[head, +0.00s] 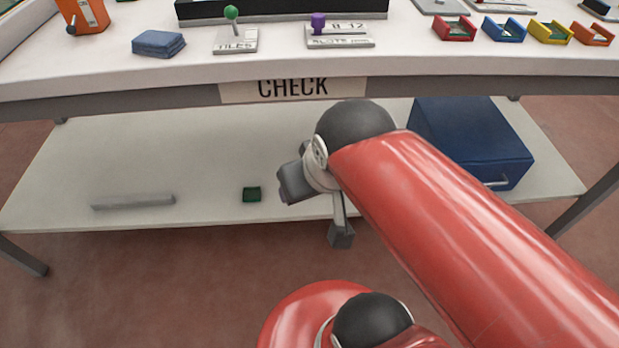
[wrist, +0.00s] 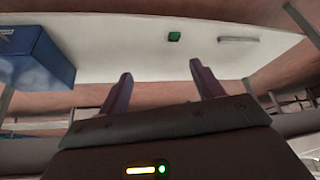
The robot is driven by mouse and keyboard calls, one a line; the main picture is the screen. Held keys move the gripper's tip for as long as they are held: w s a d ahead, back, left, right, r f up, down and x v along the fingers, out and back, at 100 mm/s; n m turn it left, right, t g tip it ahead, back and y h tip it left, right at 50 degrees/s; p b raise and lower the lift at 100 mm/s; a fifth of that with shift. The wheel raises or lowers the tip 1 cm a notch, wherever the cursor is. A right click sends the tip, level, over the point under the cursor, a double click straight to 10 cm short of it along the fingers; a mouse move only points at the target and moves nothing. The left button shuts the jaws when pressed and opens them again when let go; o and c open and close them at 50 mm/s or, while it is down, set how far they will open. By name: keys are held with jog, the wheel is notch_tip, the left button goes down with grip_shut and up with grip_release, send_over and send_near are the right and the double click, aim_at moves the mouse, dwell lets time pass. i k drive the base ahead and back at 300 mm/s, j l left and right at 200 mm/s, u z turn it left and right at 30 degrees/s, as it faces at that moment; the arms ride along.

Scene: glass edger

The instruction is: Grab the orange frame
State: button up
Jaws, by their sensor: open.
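The orange frame (head: 593,36) is a small open-sided holder on the tabletop at the far right of the head view, the rightmost in a row of coloured frames. It does not show in the wrist view. My gripper (head: 316,211) is low in front of the lower shelf, below the tabletop and well to the left of the orange frame. In the wrist view my gripper (wrist: 161,70) has its two fingers apart with nothing between them.
Red (head: 454,30), blue (head: 503,31) and yellow (head: 551,33) frames stand left of the orange one. The tabletop edge, with a CHECK sign (head: 292,88), overhangs the shelf (head: 90,170). The shelf holds a blue box (head: 468,140), green block (head: 251,194) and grey bar (head: 133,201).

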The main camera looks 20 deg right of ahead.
aim_at(594, 36)
jog(key=z, duration=2.15)
